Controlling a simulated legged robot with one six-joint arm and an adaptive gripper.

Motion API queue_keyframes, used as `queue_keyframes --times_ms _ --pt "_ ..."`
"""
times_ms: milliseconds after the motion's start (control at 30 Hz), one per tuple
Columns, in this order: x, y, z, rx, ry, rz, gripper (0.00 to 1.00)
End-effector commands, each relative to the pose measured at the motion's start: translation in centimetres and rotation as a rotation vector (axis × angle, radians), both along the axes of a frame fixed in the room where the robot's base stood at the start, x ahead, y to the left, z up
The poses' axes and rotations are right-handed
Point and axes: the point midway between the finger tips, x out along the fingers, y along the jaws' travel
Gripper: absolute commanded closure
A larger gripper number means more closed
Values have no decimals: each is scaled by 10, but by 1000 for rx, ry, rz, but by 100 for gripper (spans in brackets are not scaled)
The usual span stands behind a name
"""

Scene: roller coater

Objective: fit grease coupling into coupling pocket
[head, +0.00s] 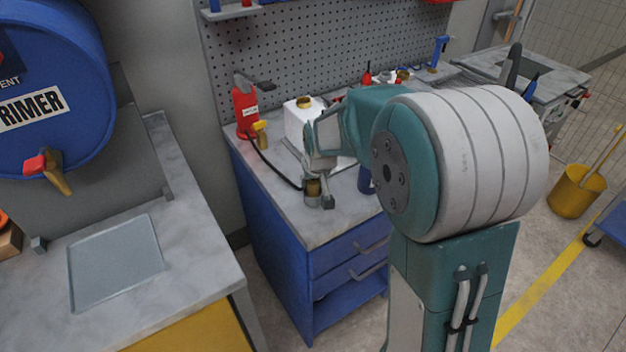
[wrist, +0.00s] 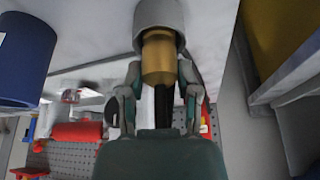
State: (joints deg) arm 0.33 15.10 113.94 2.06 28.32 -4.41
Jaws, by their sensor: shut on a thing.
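The brass grease coupling (wrist: 158,58) is between the two fingers of my gripper (wrist: 160,78), which is shut on it. A black hose (wrist: 162,103) runs from the coupling toward my palm. The coupling's far end meets the mouth of a grey round cup (wrist: 158,14), which looks like the coupling pocket. I cannot tell how deep the end sits. In the head view, my gripper (head: 319,183) is low over the workbench, with the brass coupling (head: 313,187) above the small grey cup (head: 312,201). My wrist partly hides this spot.
A red grease pump (head: 245,108) with a black hose (head: 272,168) stands at the bench's left rear. A blue cylinder (head: 366,180) stands right of my gripper. The front left bench top (head: 285,212) is clear.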

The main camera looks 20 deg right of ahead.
Motion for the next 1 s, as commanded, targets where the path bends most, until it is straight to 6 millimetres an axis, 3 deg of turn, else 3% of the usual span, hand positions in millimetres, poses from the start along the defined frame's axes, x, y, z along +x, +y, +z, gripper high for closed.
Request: queue_keyframes --times_ms 333,367,400,433,800,1000 --pt "0 0 -4 0 0 0 100" --pt "0 0 -3 0 0 0 45" --pt "0 0 -3 0 0 0 27" --pt "0 0 -3 0 0 0 24" --pt "0 0 -2 0 -1 0 24" --pt "-8 -1 20 0 -5 0 24"
